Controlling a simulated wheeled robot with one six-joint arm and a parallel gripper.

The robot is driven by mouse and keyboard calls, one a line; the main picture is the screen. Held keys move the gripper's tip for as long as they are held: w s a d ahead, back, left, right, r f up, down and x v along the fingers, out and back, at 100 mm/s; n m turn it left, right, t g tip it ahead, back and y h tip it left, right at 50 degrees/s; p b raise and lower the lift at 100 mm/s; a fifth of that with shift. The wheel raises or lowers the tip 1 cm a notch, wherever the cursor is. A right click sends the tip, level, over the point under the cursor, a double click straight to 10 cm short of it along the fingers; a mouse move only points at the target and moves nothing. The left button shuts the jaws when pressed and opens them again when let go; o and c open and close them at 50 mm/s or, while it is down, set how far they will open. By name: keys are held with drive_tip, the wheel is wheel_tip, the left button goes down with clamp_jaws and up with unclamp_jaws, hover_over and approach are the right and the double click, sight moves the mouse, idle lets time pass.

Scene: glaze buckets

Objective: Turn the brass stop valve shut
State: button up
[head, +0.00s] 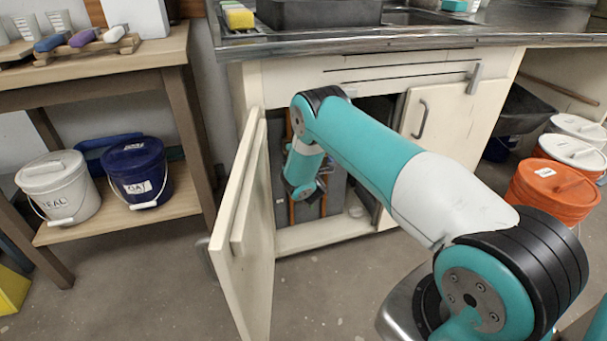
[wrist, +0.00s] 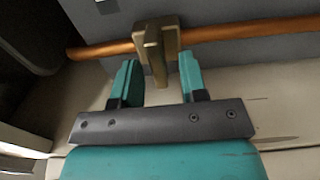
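The brass stop valve (wrist: 158,40) sits on a copper pipe (wrist: 235,30) that runs across the upper part of the wrist view. Its brass handle reaches down in the picture, crosswise to the pipe, between my fingers. My gripper (wrist: 158,66) is open, with one teal finger on each side of the handle. A gap shows on both sides, so neither finger appears to touch it. In the head view my arm reaches into the open sink cabinet (head: 320,238), and the valve and fingertips are hidden there.
The left cabinet door (head: 243,230) stands open beside my arm; the right door (head: 440,115) looks shut. A grey panel (wrist: 270,60) lies behind the pipe. Orange buckets (head: 553,190) stand at right. A white bucket (head: 57,187) and blue bucket (head: 137,172) sit on the left shelf.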

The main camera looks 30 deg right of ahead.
drive_tip(key=p+v, duration=1.6)
drive_tip(key=p, duration=0.8)
drive_tip(key=shift+s+a, duration=0.2)
drive_tip(key=shift+s, duration=0.05)
drive_tip(key=shift+r, duration=0.1)
